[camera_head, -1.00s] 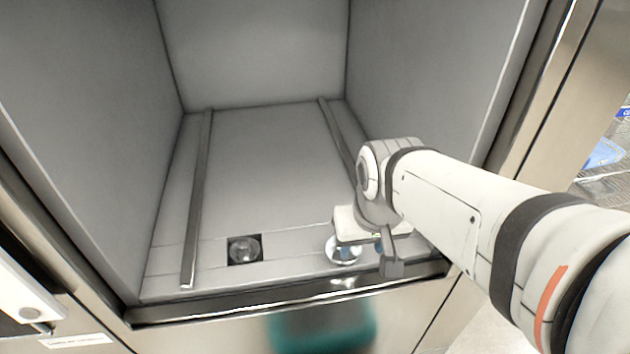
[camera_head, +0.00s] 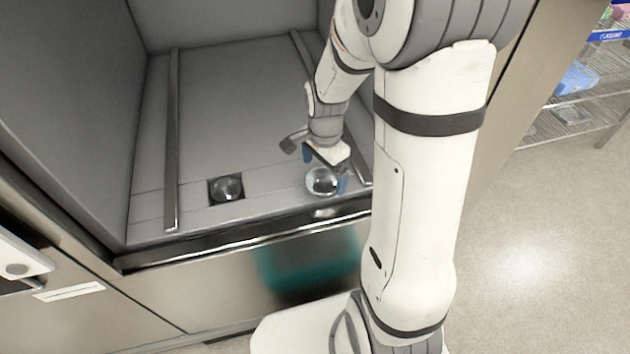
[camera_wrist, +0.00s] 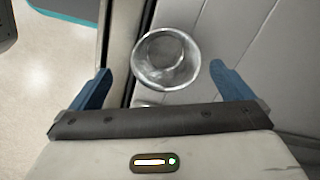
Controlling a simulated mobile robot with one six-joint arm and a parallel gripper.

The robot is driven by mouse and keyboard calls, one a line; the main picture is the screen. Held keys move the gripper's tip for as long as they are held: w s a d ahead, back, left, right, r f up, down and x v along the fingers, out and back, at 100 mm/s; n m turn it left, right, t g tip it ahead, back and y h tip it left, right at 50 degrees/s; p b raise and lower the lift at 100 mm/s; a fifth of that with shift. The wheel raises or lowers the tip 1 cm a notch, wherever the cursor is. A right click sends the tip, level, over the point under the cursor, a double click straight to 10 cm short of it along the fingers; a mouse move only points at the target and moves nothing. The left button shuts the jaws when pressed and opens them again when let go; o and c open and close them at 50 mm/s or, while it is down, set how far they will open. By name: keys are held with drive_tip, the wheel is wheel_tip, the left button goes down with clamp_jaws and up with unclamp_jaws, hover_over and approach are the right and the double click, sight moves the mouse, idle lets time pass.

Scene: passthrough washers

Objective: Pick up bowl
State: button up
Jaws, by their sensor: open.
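A shiny round metal bowl (camera_head: 320,181) sits on the floor of the grey washer chamber, close to its front edge and right of centre. My gripper (camera_head: 326,172) is just over the bowl, its blue fingers on either side of it in the head view. In the wrist view the bowl (camera_wrist: 166,57) lies ahead of the gripper (camera_wrist: 164,84), between the lines of the two blue fingers. The fingers are spread wide with nothing between them. Whether a finger touches the bowl cannot be told.
A square opening with a round metal fitting (camera_head: 226,189) is in the chamber floor to the left. Two metal rails (camera_head: 172,140) run front to back. The front sill (camera_head: 240,241) borders the chamber. A wire shelf (camera_head: 570,100) stands at the right.

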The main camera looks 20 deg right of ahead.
sight(323, 189)
drive_tip(key=shift+w+d+f, duration=0.1)
drive_tip(key=shift+w+f, duration=0.05)
drive_tip(key=shift+f, duration=0.8)
drive_tip(key=shift+w+f, duration=0.2)
drive_tip(key=shift+f, duration=0.8)
drive_tip(key=shift+w+d+f, duration=0.1)
drive_tip(key=shift+w+f, duration=0.05)
drive_tip(key=shift+f, duration=0.8)
drive_tip(key=c, duration=0.9)
drive_tip(key=shift+c, duration=0.2)
